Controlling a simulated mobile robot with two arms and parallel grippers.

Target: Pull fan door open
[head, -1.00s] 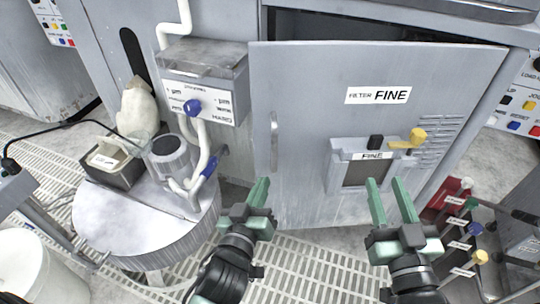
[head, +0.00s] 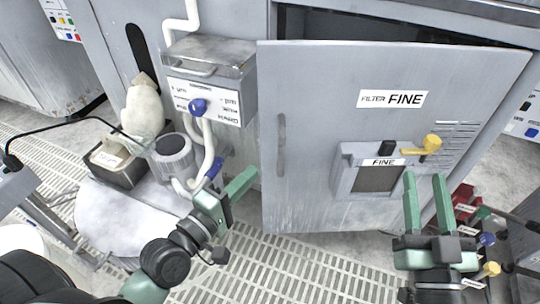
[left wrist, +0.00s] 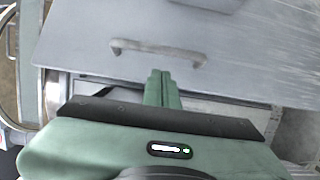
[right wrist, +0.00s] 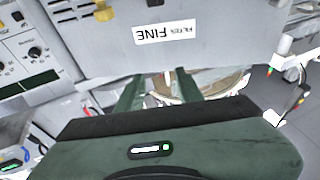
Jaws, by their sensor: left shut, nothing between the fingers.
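The grey fan door (head: 320,100), labelled "FILTER FINE", stands ajar, with a dark gap along its top edge. Its vertical bar handle (head: 282,145) is near the door's left edge. My left gripper (head: 252,178) is shut and empty, just left of the door's lower left edge and apart from the handle. In the left wrist view the handle (left wrist: 157,49) lies beyond the closed fingertips (left wrist: 160,74). My right gripper (head: 424,175) is open and empty in front of the door's lower right part; the door also shows in the right wrist view (right wrist: 100,40).
A yellow knob (head: 432,143) and a framed window (head: 375,179) are on the door. A round drum (head: 115,215) carries a container. Red bottles (head: 462,195) stand at the lower right.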

